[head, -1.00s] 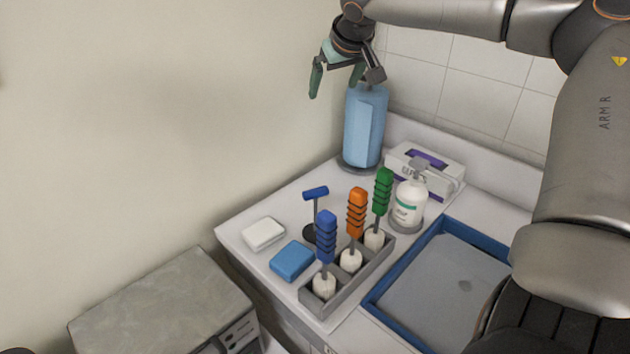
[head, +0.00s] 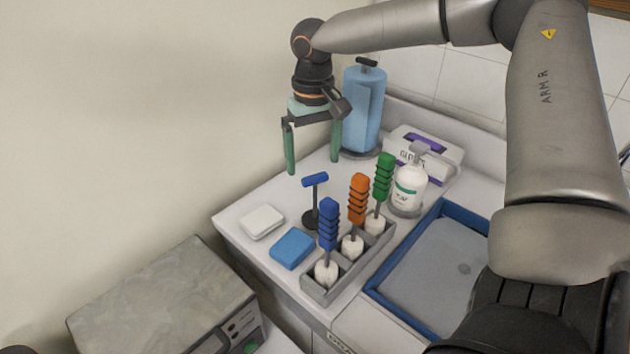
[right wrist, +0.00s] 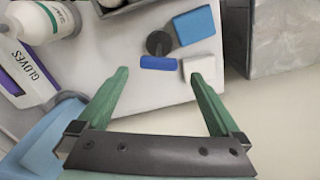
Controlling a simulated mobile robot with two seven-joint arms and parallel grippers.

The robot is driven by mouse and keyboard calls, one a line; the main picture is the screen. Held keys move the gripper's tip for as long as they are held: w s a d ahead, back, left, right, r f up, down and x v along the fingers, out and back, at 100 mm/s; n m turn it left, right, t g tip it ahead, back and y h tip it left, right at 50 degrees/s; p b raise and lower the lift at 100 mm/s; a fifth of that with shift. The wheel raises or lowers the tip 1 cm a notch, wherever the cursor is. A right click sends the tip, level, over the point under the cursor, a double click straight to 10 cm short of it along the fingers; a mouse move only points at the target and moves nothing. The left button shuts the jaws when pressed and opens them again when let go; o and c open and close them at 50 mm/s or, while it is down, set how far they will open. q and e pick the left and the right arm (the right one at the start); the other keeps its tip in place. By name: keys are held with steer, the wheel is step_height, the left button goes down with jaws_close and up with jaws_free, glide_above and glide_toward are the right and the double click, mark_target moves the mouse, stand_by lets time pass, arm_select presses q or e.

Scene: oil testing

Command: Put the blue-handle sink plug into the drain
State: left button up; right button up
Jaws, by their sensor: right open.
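The sink plug stands upright on the counter, with a blue T-shaped handle (head: 315,180) on a dark stem and a dark round base (head: 311,221). In the right wrist view its blue handle (right wrist: 159,63) lies ahead, between the lines of the fingers. My right gripper (head: 313,168) is open and empty, pointing down above and behind the plug, apart from it. Its green fingers also show in the right wrist view (right wrist: 160,75). My left gripper is not in view.
A grey holder (head: 312,288) with blue, orange and green-handled brushes stands between plug and sink. A white block (head: 262,222) and a blue sponge (head: 292,249) lie nearby. A blue roll (head: 362,115), soap bottle (head: 409,190) and glove box (head: 424,152) stand behind.

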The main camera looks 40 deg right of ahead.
mark_target(315, 176)
steer(key=f, duration=0.5)
steer(key=shift+s+f+p, duration=0.15)
steer(key=shift+s+p, duration=0.05)
steer(key=shift+p, duration=0.1)
jaws_close()
stand_by(0.5)
